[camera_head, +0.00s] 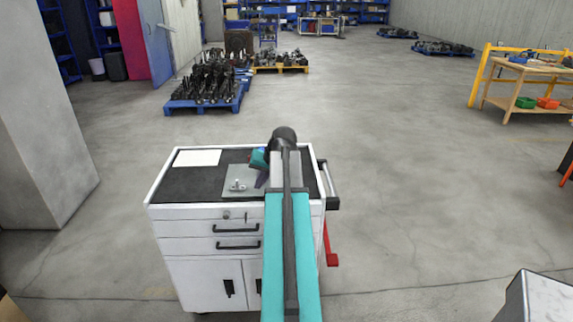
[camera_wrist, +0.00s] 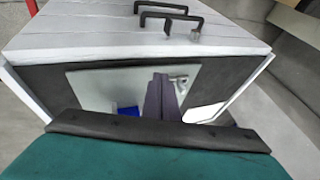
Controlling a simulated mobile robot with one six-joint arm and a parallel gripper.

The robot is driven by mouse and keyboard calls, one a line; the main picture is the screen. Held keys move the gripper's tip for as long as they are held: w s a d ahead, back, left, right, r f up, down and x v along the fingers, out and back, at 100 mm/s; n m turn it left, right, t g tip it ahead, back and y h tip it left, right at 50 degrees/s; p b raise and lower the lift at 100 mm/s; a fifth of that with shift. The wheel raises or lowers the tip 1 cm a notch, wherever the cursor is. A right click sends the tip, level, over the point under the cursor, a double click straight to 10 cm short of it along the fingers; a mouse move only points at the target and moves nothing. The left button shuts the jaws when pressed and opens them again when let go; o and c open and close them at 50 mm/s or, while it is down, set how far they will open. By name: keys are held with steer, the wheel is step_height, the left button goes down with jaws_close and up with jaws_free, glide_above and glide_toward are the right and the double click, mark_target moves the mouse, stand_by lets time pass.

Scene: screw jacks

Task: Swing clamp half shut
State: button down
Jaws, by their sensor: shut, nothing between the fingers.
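The clamp (camera_head: 237,186) is a small silver fitting on a light grey plate (camera_head: 240,172) on top of the cart. In the wrist view the clamp (camera_wrist: 178,80) shows just right of my fingertips, partly covered by them. The exact angle of its arm is too small to tell. My gripper (camera_head: 260,184) points down over the plate, right of the clamp in the head view. In the wrist view my gripper (camera_wrist: 160,78) is shut, with its dark fingers together and empty. I cannot tell whether the fingertips touch the clamp.
The white cart (camera_head: 207,228) has a dark top with a white sheet (camera_head: 197,158) at its back left. A blue item (camera_wrist: 128,112) lies by the plate in the wrist view. A grey pillar (camera_head: 45,130) stands left.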

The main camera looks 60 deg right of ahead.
steer(key=s+d+r+m+t+h, duration=0.1)
steer(key=s+d+r+m, duration=0.1)
steer(key=s+d+r, duration=0.8)
steer(key=shift+s+d+r+m+h, duration=0.35)
steer(key=shift+s+d, duration=0.5)
steer(key=shift+s, duration=0.35)
steer(key=shift+f, duration=0.2)
steer(key=w+d+f+p, duration=0.1)
steer(key=w+f+p, duration=0.3)
steer(key=w+f, duration=0.4)
steer(key=shift+w+d, duration=0.2)
steer(key=shift+w, duration=0.5)
steer(key=shift+s+r, duration=0.1)
steer(key=shift+s, duration=0.1)
